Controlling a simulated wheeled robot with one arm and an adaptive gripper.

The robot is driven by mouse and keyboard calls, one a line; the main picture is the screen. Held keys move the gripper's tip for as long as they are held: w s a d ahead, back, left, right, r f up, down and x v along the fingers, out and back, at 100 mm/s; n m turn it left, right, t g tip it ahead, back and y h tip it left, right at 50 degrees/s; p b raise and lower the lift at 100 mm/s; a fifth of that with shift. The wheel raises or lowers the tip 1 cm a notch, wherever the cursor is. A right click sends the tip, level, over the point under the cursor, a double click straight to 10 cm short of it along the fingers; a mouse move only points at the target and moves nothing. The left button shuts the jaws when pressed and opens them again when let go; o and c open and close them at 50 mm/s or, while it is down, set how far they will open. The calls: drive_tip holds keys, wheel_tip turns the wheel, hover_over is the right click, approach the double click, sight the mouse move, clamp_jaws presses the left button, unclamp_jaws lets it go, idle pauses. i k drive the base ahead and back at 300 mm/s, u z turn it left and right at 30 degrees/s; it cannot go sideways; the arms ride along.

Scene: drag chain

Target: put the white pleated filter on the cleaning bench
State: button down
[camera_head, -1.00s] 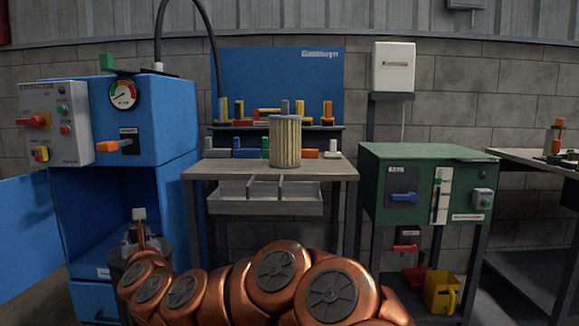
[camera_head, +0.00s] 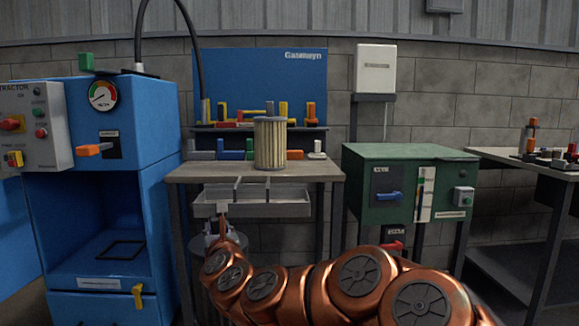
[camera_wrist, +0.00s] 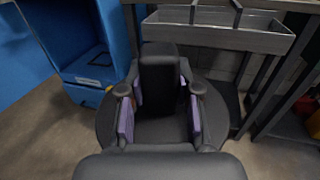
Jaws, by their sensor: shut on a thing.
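A pale yellowish pleated filter (camera_head: 270,143) stands upright on a wooden-topped bench (camera_head: 200,171) in the head view. I see no whiter filter, and no label tells which bench is the cleaning bench. My gripper (camera_head: 222,212) is low in front of this bench, beneath its tray and well apart from the filter. In the wrist view my gripper (camera_wrist: 160,105) is shut on a dark upright block (camera_wrist: 159,75), between purple pads. A round dark disc (camera_wrist: 108,122) lies around the fingers; I cannot tell whether it belongs to the block.
A grey divided tray (camera_head: 252,210) hangs under the bench front. A blue press cabinet (camera_head: 150,200) stands left. A green cabinet (camera_head: 410,160) stands right, and another table (camera_head: 500,156) is at far right. Coloured parts line the bench's back. Bench legs flank my gripper.

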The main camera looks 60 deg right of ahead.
sight(212, 168)
drive_tip(key=z, duration=0.05)
drive_tip(key=i, duration=1)
